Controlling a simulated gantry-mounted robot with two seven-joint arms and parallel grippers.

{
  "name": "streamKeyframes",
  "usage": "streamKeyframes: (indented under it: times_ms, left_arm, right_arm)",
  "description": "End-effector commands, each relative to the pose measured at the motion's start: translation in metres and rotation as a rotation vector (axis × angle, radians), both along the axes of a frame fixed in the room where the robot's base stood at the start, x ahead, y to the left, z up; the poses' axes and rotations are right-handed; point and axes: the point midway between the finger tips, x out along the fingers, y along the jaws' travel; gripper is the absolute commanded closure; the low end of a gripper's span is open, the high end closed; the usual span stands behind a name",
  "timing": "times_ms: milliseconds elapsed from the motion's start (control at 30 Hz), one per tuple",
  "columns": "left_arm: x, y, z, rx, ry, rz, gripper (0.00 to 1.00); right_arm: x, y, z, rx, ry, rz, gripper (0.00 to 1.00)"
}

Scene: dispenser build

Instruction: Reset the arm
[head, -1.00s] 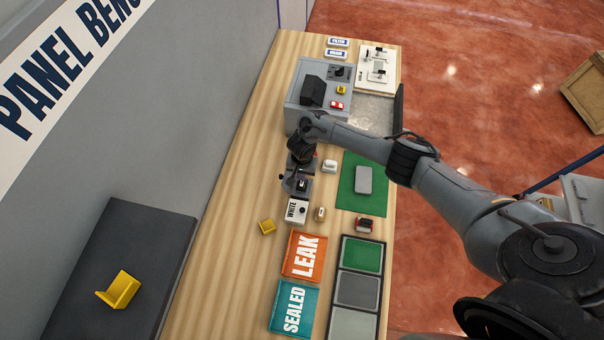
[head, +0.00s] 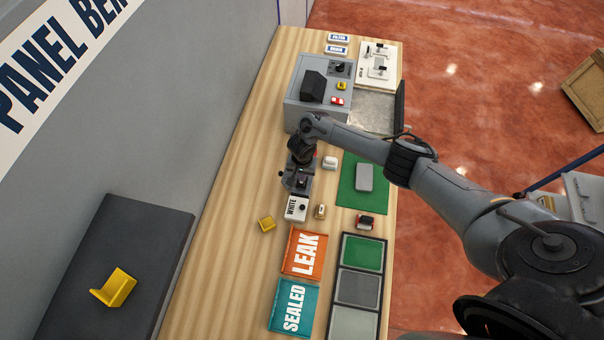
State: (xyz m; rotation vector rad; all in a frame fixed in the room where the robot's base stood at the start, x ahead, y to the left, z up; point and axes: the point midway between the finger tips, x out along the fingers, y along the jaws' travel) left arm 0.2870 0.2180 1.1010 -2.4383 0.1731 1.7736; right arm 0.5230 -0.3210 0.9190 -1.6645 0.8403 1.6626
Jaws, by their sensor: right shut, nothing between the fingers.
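My right arm comes in from the right and reaches over the bench. My left gripper does not show.
A grey machine (head: 303,105) stands at the back of the wooden bench (head: 220,250). A green mat (head: 349,199) bears a grey block (head: 364,177). Orange LEAK (head: 291,261) and teal SEALED (head: 281,297) trays lie in front. A yellow bracket (head: 117,288) is on the dark slab.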

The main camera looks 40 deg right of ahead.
Motion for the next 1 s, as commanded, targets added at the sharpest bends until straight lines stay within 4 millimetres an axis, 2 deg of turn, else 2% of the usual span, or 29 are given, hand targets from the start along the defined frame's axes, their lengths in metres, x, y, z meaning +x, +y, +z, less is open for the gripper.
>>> streamKeyframes:
  times_ms: [333,1000]
  left_arm:
    - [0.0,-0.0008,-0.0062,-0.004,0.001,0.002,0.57]
    - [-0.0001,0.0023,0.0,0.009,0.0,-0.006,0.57]
  right_arm:
    - [-0.0001,0.0001,-0.0097,0.0,0.0,-0.001,1.0]
    - [0.0001,0.0002,-0.0035,0.0,0.0,0.0,1.0]
